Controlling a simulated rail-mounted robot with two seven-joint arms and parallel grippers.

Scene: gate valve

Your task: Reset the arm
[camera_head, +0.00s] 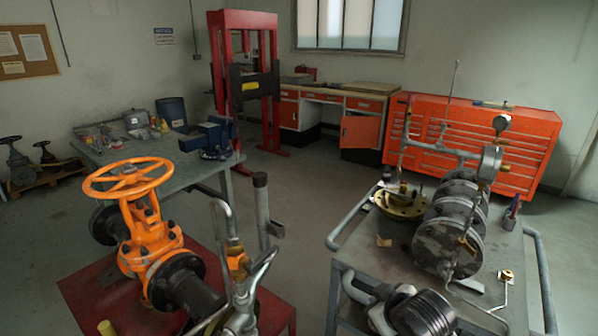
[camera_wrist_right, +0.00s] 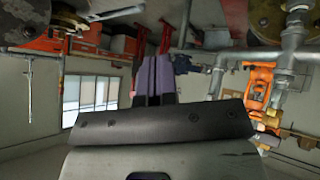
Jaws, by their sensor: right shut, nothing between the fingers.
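My right gripper (camera_wrist_right: 157,78) is shut and empty in the right wrist view. Its two grey fingers lie side by side beyond a dark plate, and the room appears upside down behind them. In the head view, a dark ribbed and light grey shape sits low in front of the cart, and I cannot make out fingertips there. An orange gate valve (camera_head: 150,245) with a round orange handwheel (camera_head: 127,178) stands at the left of the head view. The valve also shows at the right of the wrist view (camera_wrist_right: 259,88), apart from my gripper. My left gripper is not in view.
The valve stands on a red stand (camera_head: 85,290) with grey pipework beside it. A grey cart (camera_head: 350,262) at right carries dark flanges and pipes. Behind are a cluttered green table (camera_head: 150,170), a red press frame (camera_head: 219,70) and an orange tool cabinet (camera_head: 530,140). Open floor lies between.

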